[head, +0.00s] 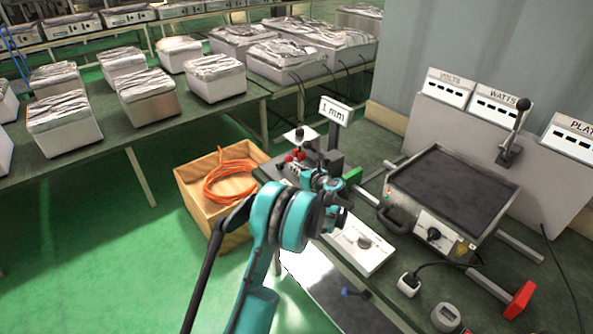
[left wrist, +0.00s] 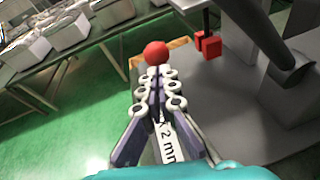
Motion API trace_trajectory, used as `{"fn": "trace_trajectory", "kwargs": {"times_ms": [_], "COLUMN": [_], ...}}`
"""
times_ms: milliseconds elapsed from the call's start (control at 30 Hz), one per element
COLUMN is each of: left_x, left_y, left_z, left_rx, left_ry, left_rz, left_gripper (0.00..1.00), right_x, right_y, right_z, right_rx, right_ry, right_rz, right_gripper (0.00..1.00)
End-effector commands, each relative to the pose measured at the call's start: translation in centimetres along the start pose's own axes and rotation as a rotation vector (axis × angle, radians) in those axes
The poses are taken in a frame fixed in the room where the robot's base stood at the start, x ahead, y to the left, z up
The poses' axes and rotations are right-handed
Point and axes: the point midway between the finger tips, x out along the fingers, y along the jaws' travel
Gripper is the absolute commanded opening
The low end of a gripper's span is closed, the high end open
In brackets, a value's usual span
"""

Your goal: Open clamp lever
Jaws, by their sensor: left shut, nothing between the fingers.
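A clamp stand with a "1 mm" sign (head: 334,112) stands on the bench, with small red parts (head: 294,157) low on its left side. In the left wrist view a red ball knob (left wrist: 155,52), which looks like the clamp lever's end, shows just beyond my fingertips. I cannot tell whether they touch it. My left gripper (left wrist: 157,78) is shut and empty, pointing at the knob; in the head view it is beside the clamp (head: 308,174). The lever's shaft is mostly hidden behind the fingers. My right gripper is not in view.
A red block (left wrist: 208,44) and a dark thick bar (left wrist: 262,40) are close on the right in the wrist view. A "2 mm" label (left wrist: 168,143) lies below the fingers. A hotplate (head: 455,190) and wooden box with orange cable (head: 230,175) flank my arm.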

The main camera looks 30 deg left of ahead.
Motion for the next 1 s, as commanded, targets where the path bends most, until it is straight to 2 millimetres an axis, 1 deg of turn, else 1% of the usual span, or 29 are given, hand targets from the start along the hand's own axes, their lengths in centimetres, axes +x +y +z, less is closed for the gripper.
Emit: {"fn": "trace_trajectory", "kwargs": {"times_ms": [167, 267, 400, 467, 867, 1000], "left_x": [0.1, 0.6, 1.8, 2.2, 2.4, 2.3], "left_y": [0.1, 0.4, 0.9, 1.0, 1.0, 1.1], "left_z": [0.5, 1.8, 4.0, 4.6, 4.5, 4.2], "left_rx": [0.000, -0.001, -0.001, -0.001, 0.000, 0.000], "left_ry": [0.000, 0.000, 0.000, 0.000, 0.000, 0.000], "left_rz": [0.001, 0.002, 0.002, 0.002, 0.000, -0.001], "left_gripper": [0.00, 0.00, 0.00, 0.00, 0.00, 0.00], "right_x": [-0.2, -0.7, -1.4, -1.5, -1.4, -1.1], "right_y": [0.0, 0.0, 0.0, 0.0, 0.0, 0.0], "right_z": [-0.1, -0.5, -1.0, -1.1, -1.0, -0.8], "right_rx": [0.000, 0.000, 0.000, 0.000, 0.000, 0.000], "right_ry": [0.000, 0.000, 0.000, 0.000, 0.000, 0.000], "right_rz": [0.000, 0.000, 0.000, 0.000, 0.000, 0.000], "right_gripper": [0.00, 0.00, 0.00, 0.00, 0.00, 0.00]}}
